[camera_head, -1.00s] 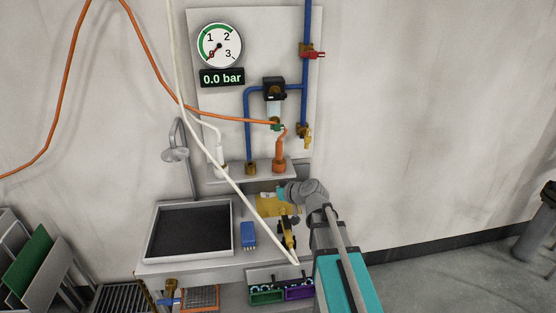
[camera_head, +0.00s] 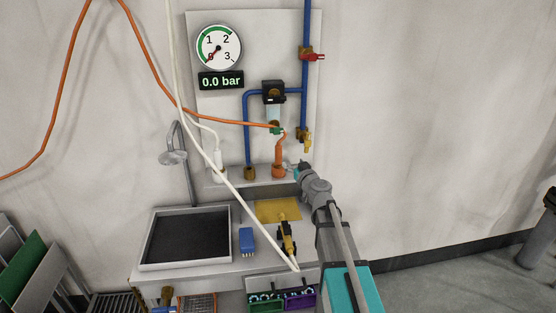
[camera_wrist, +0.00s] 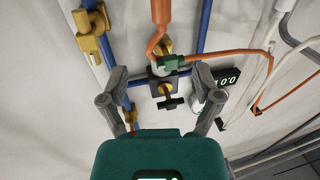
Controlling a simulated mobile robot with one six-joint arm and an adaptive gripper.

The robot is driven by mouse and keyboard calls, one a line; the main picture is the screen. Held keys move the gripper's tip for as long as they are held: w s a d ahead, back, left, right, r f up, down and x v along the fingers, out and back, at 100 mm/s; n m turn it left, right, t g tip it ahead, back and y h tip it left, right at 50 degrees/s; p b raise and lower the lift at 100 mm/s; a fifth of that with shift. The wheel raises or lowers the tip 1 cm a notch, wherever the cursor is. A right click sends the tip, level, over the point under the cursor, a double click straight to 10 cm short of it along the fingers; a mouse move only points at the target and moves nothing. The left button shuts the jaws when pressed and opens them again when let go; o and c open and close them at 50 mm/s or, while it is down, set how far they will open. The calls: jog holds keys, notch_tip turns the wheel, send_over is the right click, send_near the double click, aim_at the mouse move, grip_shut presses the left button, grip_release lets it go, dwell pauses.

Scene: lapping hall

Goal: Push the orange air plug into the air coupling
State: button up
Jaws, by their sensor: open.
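The orange air plug (camera_head: 279,154) stands upright at the right end of the small wall shelf, with an orange hose at its top. In the wrist view, which is upside down, its orange body (camera_wrist: 160,12) shows at the top edge. A brass fitting (camera_head: 250,172) sits on the shelf under the blue pipe; I cannot tell whether this or the plug's base is the air coupling. My gripper (camera_head: 301,167) is just right of the plug, apart from it. Its two fingers (camera_wrist: 162,72) are spread, with nothing held between them.
A red-handled valve (camera_head: 312,57) and a yellow tap (camera_head: 307,142) are on the right blue pipe, above my gripper. The gauge display (camera_head: 221,81) reads 0.0 bar. A white hose crosses the bench, which holds a dark tray (camera_head: 144,255) and blue block (camera_head: 247,241).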

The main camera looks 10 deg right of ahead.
aim_at(280, 149)
jog(key=shift+w, duration=0.1)
jog(key=shift+x, duration=4.2)
jog(key=shift+x, duration=2.65)
jog(key=shift+a, duration=0.15)
grip_shut()
